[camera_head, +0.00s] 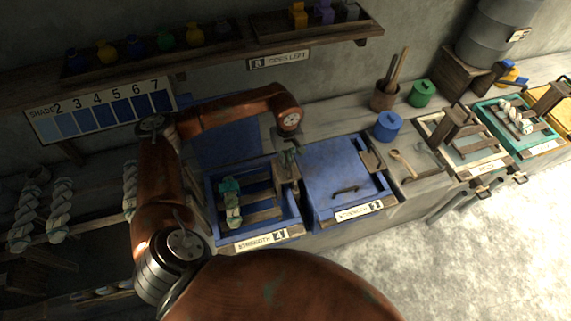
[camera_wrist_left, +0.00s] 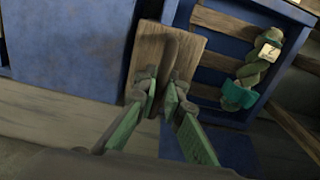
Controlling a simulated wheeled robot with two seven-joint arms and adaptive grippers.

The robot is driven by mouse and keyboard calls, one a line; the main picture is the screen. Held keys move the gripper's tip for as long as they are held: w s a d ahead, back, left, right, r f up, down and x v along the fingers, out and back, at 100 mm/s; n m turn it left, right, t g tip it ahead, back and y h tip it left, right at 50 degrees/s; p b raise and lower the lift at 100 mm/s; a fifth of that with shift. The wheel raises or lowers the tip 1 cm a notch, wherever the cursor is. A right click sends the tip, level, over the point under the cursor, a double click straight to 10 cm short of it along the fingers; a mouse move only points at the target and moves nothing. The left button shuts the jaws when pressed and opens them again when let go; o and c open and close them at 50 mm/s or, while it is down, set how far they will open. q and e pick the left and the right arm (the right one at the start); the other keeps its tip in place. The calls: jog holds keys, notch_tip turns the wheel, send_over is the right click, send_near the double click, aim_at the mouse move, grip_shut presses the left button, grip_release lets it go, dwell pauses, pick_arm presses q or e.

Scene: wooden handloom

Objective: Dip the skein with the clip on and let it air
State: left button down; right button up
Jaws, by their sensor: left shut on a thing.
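The skein (camera_head: 233,207) is pale green-grey and carries a teal clip (camera_head: 229,185). It lies on the wooden slats inside the open blue vat (camera_head: 213,221) labelled 4. The skein also shows in the left wrist view (camera_wrist_left: 262,62) with a small white tag and the clip (camera_wrist_left: 237,95). My left gripper (camera_head: 290,156) is at the vat's right edge, beside the skein and apart from it. In the left wrist view its green fingers (camera_wrist_left: 166,100) are shut on a dark wooden handle (camera_wrist_left: 171,62) in front of a wooden board (camera_wrist_left: 146,46). My right gripper is not in view.
A blue panel (camera_head: 225,146) stands behind the open vat. A lidded blue vat (camera_head: 335,166) is to its right. A spoon (camera_head: 402,161), blue pot (camera_head: 387,126) and teal tray (camera_head: 496,121) are further right. Pale skeins (camera_head: 60,207) hang at left below a shade chart (camera_head: 101,111).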

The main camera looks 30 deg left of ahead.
pick_arm(q)
jog(key=shift+w+r+p, duration=0.15)
jog(key=shift+r+p, duration=0.95)
jog(key=shift+r, duration=1.85)
jog(key=c, duration=0.8)
grip_release()
jog(key=shift+f, duration=0.2)
notch_tip(320, 180, up, 7)
jog(key=p, duration=0.3)
